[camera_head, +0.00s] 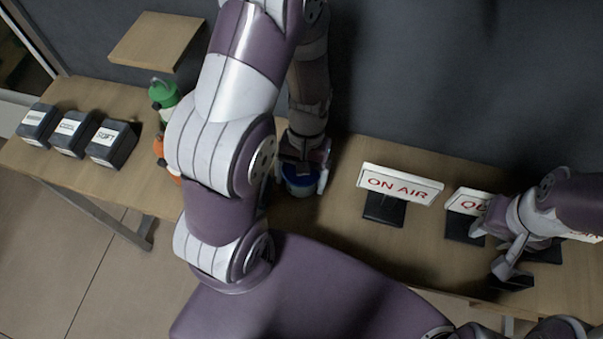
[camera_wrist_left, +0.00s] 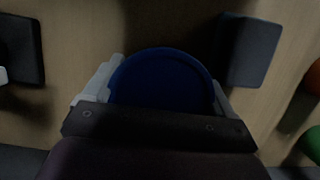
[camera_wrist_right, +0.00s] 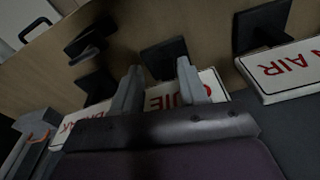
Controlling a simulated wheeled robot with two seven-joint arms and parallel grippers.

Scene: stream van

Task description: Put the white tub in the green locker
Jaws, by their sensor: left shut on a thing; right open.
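A round tub with a blue lid (camera_head: 299,188) stands on the wooden bench, partly hidden by my left gripper (camera_head: 303,176). In the left wrist view the blue lid (camera_wrist_left: 163,82) sits between the fingers of my left gripper (camera_wrist_left: 160,95), which is shut on the tub. The tub's sides are mostly hidden, so I cannot tell their colour well. My right gripper (camera_head: 513,258) is open and empty by the signs at the right. The right wrist view shows its fingers (camera_wrist_right: 160,85) apart, with a QUIET sign beyond them. I see no green locker.
An ON AIR sign (camera_head: 400,186) stands right of the tub, with a QUIET sign (camera_head: 468,203) further right. A dark blue block (camera_wrist_left: 248,50) is close beside the tub. A green bottle (camera_head: 162,93) and several labelled dark boxes (camera_head: 72,134) are at the left.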

